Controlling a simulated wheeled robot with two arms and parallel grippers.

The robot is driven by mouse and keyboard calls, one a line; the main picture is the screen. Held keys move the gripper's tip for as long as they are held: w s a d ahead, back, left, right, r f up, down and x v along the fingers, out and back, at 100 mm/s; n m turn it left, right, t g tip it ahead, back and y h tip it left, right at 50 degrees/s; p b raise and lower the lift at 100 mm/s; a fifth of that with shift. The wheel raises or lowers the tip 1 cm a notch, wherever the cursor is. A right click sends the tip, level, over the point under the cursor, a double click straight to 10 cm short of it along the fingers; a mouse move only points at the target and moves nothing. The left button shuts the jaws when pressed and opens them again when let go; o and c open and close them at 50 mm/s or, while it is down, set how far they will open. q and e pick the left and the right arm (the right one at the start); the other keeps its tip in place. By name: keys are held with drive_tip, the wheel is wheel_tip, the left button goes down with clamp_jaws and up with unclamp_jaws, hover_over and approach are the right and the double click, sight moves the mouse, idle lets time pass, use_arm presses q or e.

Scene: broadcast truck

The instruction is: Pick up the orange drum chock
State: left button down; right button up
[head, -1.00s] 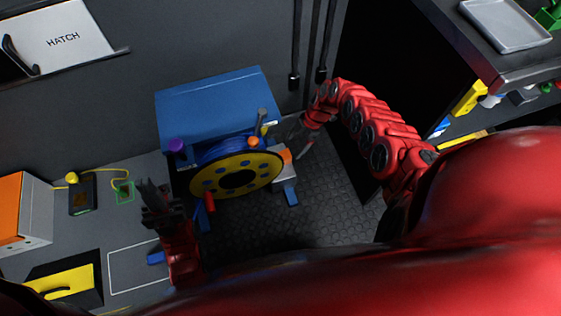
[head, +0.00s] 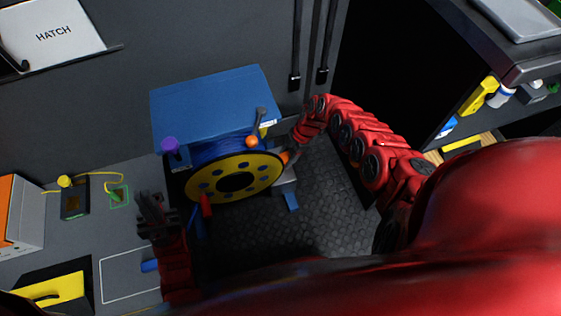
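A small orange piece (head: 285,158), which looks like the orange drum chock, sits at the right edge of the yellow drum flange (head: 206,186), above a pale bracket. My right gripper (head: 290,149) is at this piece, pointing down beside the reel. Its dark fingers are small and partly lost against the dark floor, so I cannot tell whether they are closed on it. My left gripper (head: 150,198) is empty, left of the reel over the grey counter, with its fingers apart.
The blue reel housing (head: 205,100) stands against the wall. An orange box (head: 15,205) is at far left. Shelving (head: 510,60) stands at right. Dark textured floor (head: 325,205) is clear right of the reel.

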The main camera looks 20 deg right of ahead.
clamp_jaws()
drive_tip(key=shift+r, duration=0.1)
